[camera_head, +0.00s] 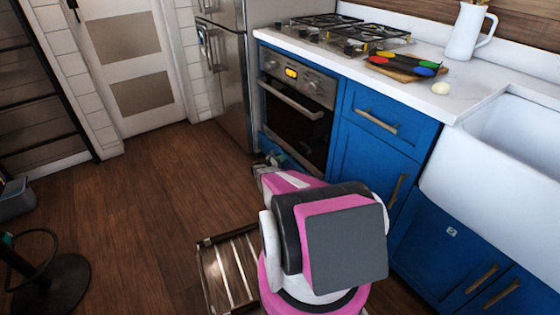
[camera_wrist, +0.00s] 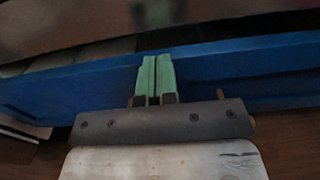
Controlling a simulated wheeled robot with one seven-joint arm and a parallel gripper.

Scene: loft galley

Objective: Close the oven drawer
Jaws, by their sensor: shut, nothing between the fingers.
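The oven (camera_head: 298,103) is built into the blue cabinets under the cooktop, and its door is shut. The blue oven drawer front (camera_wrist: 60,92) crosses the wrist view, with a dark gap behind its top edge, so the drawer looks at least partly open. In the head view my arm hides most of the drawer. My gripper (camera_wrist: 155,68) is shut and empty, its green fingers together over the blue front. Whether they touch it I cannot tell. Brass handle ends show on either side of my gripper. In the head view my gripper (camera_head: 268,164) is low, by the oven's base.
A steel fridge (camera_head: 228,80) stands left of the oven. Blue cabinets (camera_head: 376,135) and a white sink (camera_head: 500,150) are at the right. A slatted wooden object (camera_head: 229,270) lies on the floor beside my arm. A black round-based stand (camera_head: 52,285) is at lower left. The wooden floor between is clear.

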